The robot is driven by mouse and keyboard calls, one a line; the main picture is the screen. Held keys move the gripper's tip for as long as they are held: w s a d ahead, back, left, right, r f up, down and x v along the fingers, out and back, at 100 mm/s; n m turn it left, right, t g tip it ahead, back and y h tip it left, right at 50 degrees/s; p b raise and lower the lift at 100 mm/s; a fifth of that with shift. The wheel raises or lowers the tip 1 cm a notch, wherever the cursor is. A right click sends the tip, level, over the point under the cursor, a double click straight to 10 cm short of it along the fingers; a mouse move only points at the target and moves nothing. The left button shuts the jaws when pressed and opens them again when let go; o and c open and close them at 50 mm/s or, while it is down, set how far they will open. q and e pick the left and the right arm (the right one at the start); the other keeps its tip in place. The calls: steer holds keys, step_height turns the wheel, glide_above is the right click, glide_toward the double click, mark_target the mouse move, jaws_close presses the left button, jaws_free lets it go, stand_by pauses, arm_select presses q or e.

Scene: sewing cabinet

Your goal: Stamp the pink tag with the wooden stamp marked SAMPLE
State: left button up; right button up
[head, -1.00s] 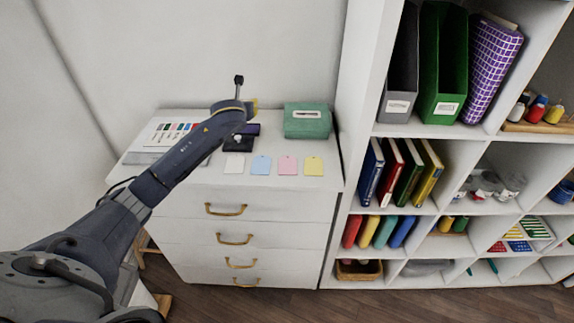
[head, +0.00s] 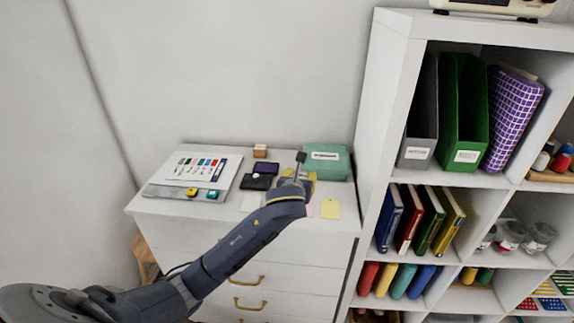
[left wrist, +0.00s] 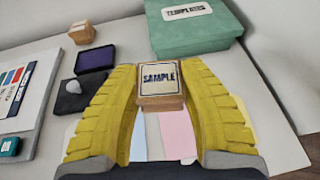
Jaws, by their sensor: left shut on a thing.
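My left gripper (head: 299,184) is over the tag row on the white cabinet top. In the left wrist view its yellow fingers (left wrist: 163,100) are shut on the wooden stamp (left wrist: 160,80), whose label reads SAMPLE. The stamp's underside is hidden. The pink tag (left wrist: 177,135) lies between the fingers in that view, nearer the camera than the stamp; whether they touch, I cannot tell. In the head view only a sliver of the pink tag (head: 310,210) shows beside my arm. The dark ink pad (head: 257,182) lies open to the left. My right gripper is not in view.
A green box (head: 326,171) stands behind the tags. Another wooden block (head: 260,150) stands behind the ink pad. A white tag (head: 251,202) and a yellow tag (head: 330,209) flank the row. A chart board (head: 185,175) lies left; a tall shelf (head: 385,110) rises right.

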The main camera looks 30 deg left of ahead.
arm_select(q)
steer(key=s+d, duration=0.3)
steer(key=shift+s+r, duration=0.15)
steer(key=shift+f, duration=2.5)
steer(key=shift+f, duration=0.5)
steer(key=shift+r, duration=0.1)
step_height(320, 180, up, 7)
stand_by(1.5)
